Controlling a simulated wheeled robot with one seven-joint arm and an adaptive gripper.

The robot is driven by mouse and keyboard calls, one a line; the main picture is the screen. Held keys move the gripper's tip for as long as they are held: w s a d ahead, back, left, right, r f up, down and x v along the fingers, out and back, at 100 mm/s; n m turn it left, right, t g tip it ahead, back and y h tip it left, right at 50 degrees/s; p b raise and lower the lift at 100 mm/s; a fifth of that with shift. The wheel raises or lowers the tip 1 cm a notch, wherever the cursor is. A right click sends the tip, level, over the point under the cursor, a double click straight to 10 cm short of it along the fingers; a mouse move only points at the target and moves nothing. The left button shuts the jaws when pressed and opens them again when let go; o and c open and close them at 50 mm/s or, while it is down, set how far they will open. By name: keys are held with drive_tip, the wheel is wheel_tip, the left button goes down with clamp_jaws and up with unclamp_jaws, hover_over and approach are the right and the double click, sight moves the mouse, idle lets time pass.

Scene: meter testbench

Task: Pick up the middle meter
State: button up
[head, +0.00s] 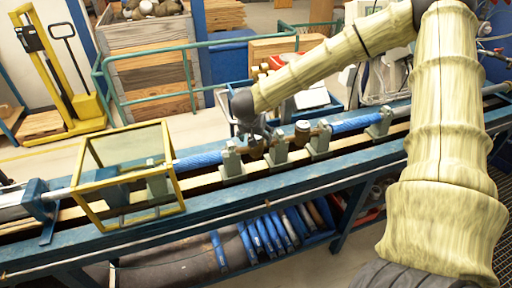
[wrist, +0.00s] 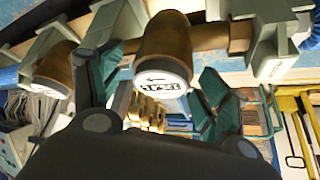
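A brass-brown meter (wrist: 165,50) with a white printed face sits on the pipe line in the wrist view, between the two green-tipped fingers of my gripper (wrist: 160,80). The fingers are apart, one on each side, with a visible gap on the left side. A second brass meter (wrist: 56,66) is to the left in the wrist view. In the head view, my gripper (head: 252,138) is low over the line and partly hides the meter there. The other brass meter (head: 302,129) stands just right of it. A third meter is not clearly visible.
Grey-green clamps (head: 231,160) hold the pipe on both sides of the meters. Blue pipe sections (head: 198,159) run along the blue bench (head: 280,185). A yellow-framed guard (head: 128,176) stands on the left. Green railing and wooden crates are behind.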

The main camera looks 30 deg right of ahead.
clamp_jaws()
drive_tip(key=shift+w+r, duration=0.1)
drive_tip(key=shift+r, duration=0.05)
